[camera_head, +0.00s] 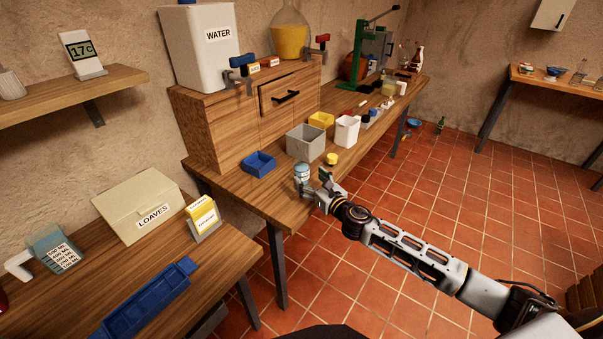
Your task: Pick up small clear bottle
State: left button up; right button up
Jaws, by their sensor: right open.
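A small clear bottle (302,173) with a pale, bluish look stands upright near the front edge of the wooden workbench (262,199). My right gripper (311,183) is open at the bottle, its fingers close around or beside its lower part. I cannot tell whether the fingers touch it. The lower part of the bottle is partly hidden by the gripper. My left gripper is not in view.
A small yellow-topped item (331,159), a grey bin (305,143), a blue bin (259,164) and a white container (347,130) stand close by on the bench. A wooden cabinet (215,140) stands behind. The tiled floor (440,220) in front is clear.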

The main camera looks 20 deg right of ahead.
aim_at(306, 172)
jog(key=shift+w, duration=0.3)
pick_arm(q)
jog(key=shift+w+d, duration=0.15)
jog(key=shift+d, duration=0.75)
pick_arm(e)
jog(key=shift+w+a+r, duration=0.1)
jog(key=shift+w, duration=0.65)
jog(key=shift+x, duration=1.15)
jog(key=shift+w, duration=0.75)
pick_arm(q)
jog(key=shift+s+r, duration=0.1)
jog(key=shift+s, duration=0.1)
